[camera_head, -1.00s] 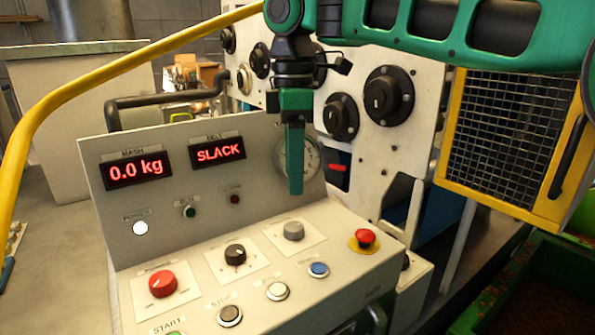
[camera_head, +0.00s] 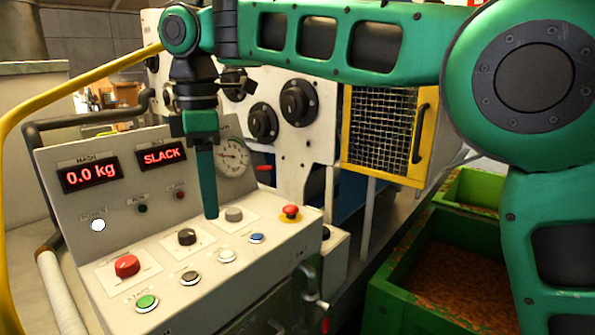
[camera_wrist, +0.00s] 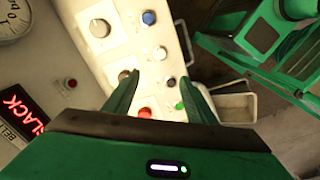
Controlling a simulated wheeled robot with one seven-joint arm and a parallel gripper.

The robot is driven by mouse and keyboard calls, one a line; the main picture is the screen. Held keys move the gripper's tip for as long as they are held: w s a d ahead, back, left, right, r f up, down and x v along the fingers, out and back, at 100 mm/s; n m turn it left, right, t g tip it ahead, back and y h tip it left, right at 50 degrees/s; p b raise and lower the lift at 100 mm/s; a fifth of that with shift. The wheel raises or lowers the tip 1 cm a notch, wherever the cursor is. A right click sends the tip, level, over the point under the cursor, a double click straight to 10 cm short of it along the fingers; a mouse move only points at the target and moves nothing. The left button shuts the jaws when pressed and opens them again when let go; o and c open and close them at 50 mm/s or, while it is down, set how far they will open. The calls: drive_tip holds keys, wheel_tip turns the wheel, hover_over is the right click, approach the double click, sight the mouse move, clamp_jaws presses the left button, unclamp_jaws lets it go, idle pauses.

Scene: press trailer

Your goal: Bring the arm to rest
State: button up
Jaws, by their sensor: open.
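My green arm reaches in from the right in the head view and bends down over the control panel (camera_head: 75,240). My gripper (camera_head: 209,212) points down above the panel, in front of its upright face. In the wrist view my gripper (camera_wrist: 160,92) shows two green fingers spread apart with nothing between them. Beyond them lie the red knob, a black knob and several buttons. From the head view I cannot tell the exact height of the fingertips above the panel.
The displays read 0.0 kg (camera_head: 90,175) and SLACK (camera_head: 161,157). A red emergency button (camera_head: 290,212) stands at the panel's right. A yellow rail (camera_head: 75,82) curves at left. A mesh guard (camera_head: 380,130) and green bins (camera_head: 395,290) stand to the right.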

drive_tip(key=w+d+f+m, duration=0.15)
drive_tip(key=d+m, duration=0.35)
drive_tip(key=d, duration=0.6)
drive_tip(key=w+d+f+m, duration=0.1)
drive_tip(key=d+f+m, duration=0.25)
drive_tip(key=d, duration=0.75)
drive_tip(key=w+d+f+m, duration=0.15)
drive_tip(key=d+m, duration=0.45)
drive_tip(key=d, duration=0.6)
drive_tip(key=s+d+f+m, duration=0.3)
drive_tip(key=s+d, duration=0.1)
drive_tip(key=d, duration=0.2)
drive_tip(key=s+d+f+m, duration=0.3)
drive_tip(key=s+d, duration=0.2)
drive_tip(key=d, duration=0.2)
drive_tip(key=s+d+f+m, duration=0.4)
drive_tip(key=s, duration=0.3)
drive_tip(key=s+d+f+m, duration=0.4)
drive_tip(key=s+f, duration=0.1)
drive_tip(key=s, duration=0.3)
drive_tip(key=shift+d, duration=0.4)
